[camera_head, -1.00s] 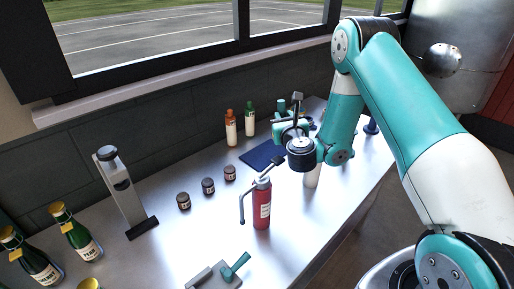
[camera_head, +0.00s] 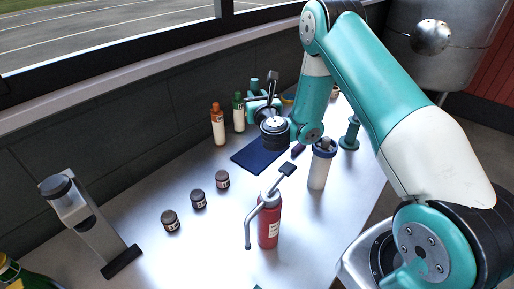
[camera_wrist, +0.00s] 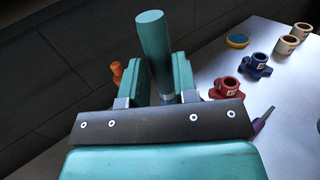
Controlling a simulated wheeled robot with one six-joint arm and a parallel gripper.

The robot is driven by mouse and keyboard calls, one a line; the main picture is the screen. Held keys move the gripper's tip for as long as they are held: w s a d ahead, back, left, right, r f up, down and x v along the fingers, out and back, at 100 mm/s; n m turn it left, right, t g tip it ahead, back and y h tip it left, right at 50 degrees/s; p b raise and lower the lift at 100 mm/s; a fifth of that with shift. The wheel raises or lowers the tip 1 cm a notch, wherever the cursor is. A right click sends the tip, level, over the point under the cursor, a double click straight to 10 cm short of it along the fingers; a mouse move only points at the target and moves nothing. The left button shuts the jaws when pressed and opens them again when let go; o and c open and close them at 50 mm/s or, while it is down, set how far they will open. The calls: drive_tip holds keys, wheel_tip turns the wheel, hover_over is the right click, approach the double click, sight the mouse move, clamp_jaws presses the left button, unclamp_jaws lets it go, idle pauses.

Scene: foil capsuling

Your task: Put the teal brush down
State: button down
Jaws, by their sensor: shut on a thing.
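My gripper (camera_wrist: 160,76) is shut on the teal brush (camera_wrist: 154,38) in the wrist view. Its round teal handle stands up between the two teal fingers; its lower end is hidden behind the dark bar of my gripper. In the head view my gripper (camera_head: 262,106) is over the far part of the bench, beyond the dark blue mat (camera_head: 250,160). The top of the brush (camera_head: 255,84) shows as a small teal end there. I cannot tell how high it is above the bench.
Orange (camera_head: 218,128) and green (camera_head: 238,115) bottles stand by the wall. A white shaker (camera_head: 319,170), a red bottle (camera_head: 268,228) and small dark jars (camera_head: 198,200) stand nearer. Red (camera_wrist: 228,88) and blue (camera_wrist: 256,66) fittings lie right of my gripper. Bare bench surrounds the jars.

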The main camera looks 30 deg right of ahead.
drive_tip(key=shift+d+f+b, duration=0.1)
drive_tip(key=shift+f+b, duration=5.2)
drive_tip(key=shift+f, duration=2.35)
drive_tip(key=shift+f, duration=0.2)
drive_tip(key=c, duration=0.9)
unclamp_jaws()
drive_tip(key=shift+s, duration=0.1)
